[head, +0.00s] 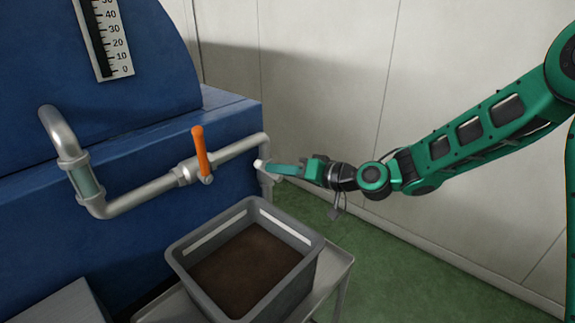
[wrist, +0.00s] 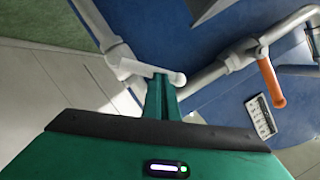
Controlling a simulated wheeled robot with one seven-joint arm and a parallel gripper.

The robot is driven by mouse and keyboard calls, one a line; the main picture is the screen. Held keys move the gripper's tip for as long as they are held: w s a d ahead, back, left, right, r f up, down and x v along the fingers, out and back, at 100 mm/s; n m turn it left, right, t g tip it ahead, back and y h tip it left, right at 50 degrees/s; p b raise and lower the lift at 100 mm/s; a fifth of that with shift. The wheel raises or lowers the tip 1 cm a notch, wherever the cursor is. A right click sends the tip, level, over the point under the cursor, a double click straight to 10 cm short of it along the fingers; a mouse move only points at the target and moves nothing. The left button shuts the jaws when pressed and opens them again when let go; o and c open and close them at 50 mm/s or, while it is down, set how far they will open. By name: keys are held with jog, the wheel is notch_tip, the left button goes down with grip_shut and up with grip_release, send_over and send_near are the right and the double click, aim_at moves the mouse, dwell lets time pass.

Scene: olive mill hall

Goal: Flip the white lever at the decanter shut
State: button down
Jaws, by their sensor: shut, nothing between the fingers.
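The white lever (head: 259,163) shows in the head view as a small pale end at the downturned outlet of the decanter's pipe. The rest of it is hidden there by the pipe and my gripper. In the wrist view the white lever (wrist: 150,70) reaches out from the pipe sideways across my fingertips. My gripper (head: 278,170) is shut and empty, with its fingertips right at the lever. In the wrist view the shut fingers (wrist: 161,90) meet or nearly meet the lever; I cannot tell whether they touch.
An orange lever (head: 201,152) stands up from the same metal pipe (head: 141,194), left of the outlet. A grey crate (head: 181,262) holding dark brown matter stands on a small table (head: 335,262) below. The blue decanter (head: 120,160) fills the left. Green floor lies free at right.

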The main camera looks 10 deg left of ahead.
jog(key=shift+s+a+f+n+t+h, duration=0.15)
jog(key=shift+s+a+f+n, duration=0.15)
jog(key=shift+s+n, duration=0.25)
jog(key=shift+s+a+f+n+t+h, duration=0.2)
jog(key=shift+s+f+n, duration=0.1)
jog(key=shift+n, duration=0.35)
jog(key=f+n, duration=0.1)
jog(key=s+f+n+t, duration=0.1)
jog(key=a+f+n+h, duration=0.1)
jog(key=shift+s+f, duration=0.2)
jog(key=shift+s, duration=0.1)
jog(key=shift+f, duration=0.1)
